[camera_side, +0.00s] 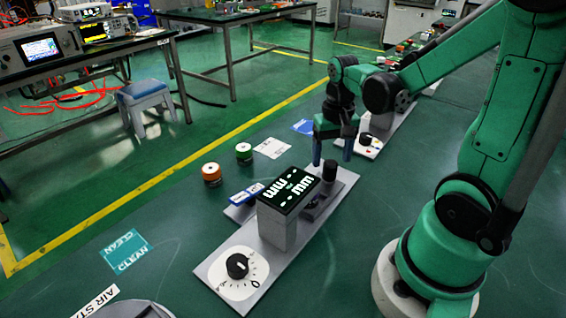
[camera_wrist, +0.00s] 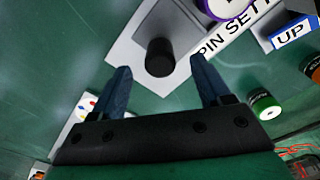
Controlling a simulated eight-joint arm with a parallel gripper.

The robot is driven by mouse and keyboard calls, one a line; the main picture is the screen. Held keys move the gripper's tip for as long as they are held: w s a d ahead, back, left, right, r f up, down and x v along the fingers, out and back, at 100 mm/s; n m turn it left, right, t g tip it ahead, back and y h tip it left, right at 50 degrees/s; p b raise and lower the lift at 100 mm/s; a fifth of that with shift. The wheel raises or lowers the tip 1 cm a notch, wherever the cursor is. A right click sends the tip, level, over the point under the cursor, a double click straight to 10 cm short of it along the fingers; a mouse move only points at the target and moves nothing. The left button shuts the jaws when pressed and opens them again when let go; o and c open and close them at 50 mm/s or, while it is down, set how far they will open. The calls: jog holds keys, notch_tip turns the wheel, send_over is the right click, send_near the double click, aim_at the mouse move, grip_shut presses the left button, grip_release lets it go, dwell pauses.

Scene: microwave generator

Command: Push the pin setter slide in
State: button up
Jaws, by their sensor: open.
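The pin setter unit has a black cylindrical knob (camera_side: 330,171) standing at the far end of its grey base plate (camera_side: 345,185). I take this knob to be the slide's handle. My gripper (camera_side: 332,160) is open and points down above the knob. In the wrist view its two blue fingers (camera_wrist: 158,66) lie apart on either side of the knob, with nothing between them that I can see touching.
A display block (camera_side: 290,190) stands on the plate, with a black dial (camera_side: 237,266) nearer the camera. Blue "UP" tags (camera_side: 246,193), an orange spool (camera_side: 211,173) and a green spool (camera_side: 244,152) lie left. Another panel (camera_side: 370,146) is behind my gripper.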

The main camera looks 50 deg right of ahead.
aim_at(331, 162)
jog(key=shift+r, duration=0.55)
jog(key=m, duration=0.5)
jog(key=shift+f, duration=2.7)
grip_shut()
